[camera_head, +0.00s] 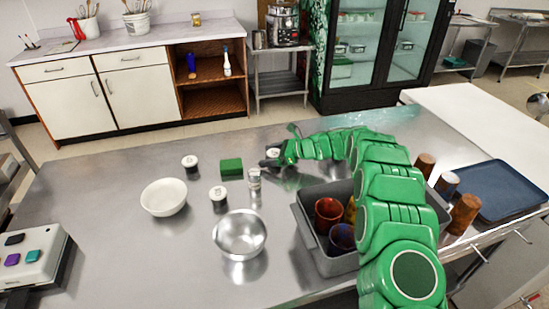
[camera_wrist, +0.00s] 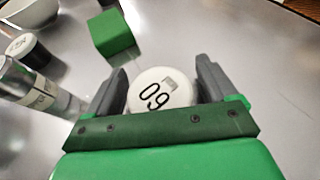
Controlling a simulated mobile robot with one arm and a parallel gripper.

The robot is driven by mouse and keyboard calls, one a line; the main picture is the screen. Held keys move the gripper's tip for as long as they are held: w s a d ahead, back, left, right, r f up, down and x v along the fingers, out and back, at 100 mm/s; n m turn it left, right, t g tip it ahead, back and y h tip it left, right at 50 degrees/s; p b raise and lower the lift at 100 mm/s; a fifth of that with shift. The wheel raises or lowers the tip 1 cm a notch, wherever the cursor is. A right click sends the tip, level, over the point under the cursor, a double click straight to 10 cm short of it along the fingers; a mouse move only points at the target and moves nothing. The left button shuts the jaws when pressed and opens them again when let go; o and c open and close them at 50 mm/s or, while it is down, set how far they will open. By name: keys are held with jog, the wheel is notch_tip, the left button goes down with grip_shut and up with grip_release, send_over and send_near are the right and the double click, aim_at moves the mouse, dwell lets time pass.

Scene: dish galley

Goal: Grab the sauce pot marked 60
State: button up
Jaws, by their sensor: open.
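The sauce pot marked 60 (camera_wrist: 160,88) has a round white lid with black digits, seen turned in the wrist view. It lies between the two dark fingers of my gripper (camera_wrist: 163,85), one on each side. The gripper is open, and a small gap shows beside the lid. The pot's lower body is hidden by the gripper. In the head view, my gripper (camera_head: 270,158) is low over the metal table, with the pot's white lid (camera_head: 273,153) at its fingers. Two similar white-lidded dark pots stand to the left, one farther back (camera_head: 190,161) and one nearer (camera_head: 218,193).
A green block (camera_head: 231,169) and a clear shaker (camera_head: 254,179) stand left of my gripper. A white bowl (camera_head: 164,197) and a steel bowl (camera_head: 239,234) are farther left and nearer. A grey bin (camera_head: 306,231) with cups sits under my arm.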

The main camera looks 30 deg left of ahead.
aim_at(270, 152)
jog(key=shift+c, duration=0.2)
jog(key=c, duration=1)
notch_tip(270, 152, up, 3)
jog(key=shift+r, duration=0.2)
jog(key=shift+s+d+r, duration=1.5)
jog(key=shift+s+r, duration=0.1)
jog(key=shift+s, duration=0.2)
jog(key=shift+s+d+r, duration=1.55)
jog(key=shift+s+r, duration=0.05)
jog(key=shift+s, duration=0.15)
jog(key=shift+s+d+r, duration=1.5)
jog(key=shift+s+r, duration=0.1)
jog(key=shift+s, duration=0.2)
